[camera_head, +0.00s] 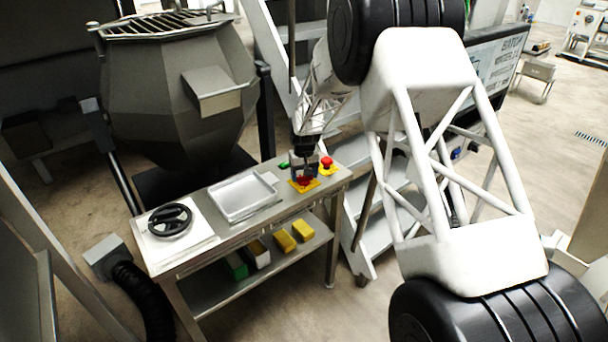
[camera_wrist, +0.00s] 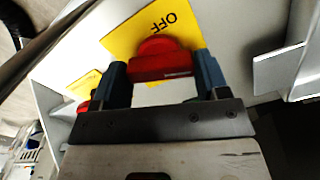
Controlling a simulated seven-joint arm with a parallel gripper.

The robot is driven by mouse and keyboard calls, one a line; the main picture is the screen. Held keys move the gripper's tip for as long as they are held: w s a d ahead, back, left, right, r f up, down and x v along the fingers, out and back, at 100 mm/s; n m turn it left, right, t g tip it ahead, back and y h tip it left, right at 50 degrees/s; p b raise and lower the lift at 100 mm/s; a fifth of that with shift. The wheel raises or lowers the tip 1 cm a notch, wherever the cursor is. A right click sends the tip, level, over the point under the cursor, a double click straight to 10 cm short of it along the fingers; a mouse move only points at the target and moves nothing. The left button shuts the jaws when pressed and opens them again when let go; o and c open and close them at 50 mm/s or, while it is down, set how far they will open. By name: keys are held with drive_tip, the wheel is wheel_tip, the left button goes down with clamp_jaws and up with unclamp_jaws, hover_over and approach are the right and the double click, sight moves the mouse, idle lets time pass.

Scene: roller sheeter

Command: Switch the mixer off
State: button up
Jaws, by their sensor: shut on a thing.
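The mixer (camera_head: 165,100) is a large grey faceted drum with a grate on top, standing behind a metal table. At the table's right end, a red switch (camera_head: 304,181) sits on a yellow plate (camera_head: 313,185). In the wrist view the red switch (camera_wrist: 160,66) shows between my two blue-grey fingers, and its yellow plate (camera_wrist: 135,38) reads OFF. My gripper (camera_head: 304,170) points down over the switch and is shut on it, a finger on each side. The fingers partly hide the switch in the head view.
A red mushroom button (camera_head: 327,161) on yellow stands close to the right, and a green button (camera_head: 283,164) to the left. A metal tray (camera_head: 243,213) and a black handwheel (camera_head: 170,219) are further left on the table. Steps (camera_head: 375,235) rise beside it.

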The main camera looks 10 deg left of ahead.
drive_tip(key=n, duration=0.4)
drive_tip(key=shift+r, duration=0.1)
idle(0.4)
drive_tip(key=o, duration=0.9)
drive_tip(key=shift+o, duration=0.2)
drive_tip(key=shift+r, duration=3.85)
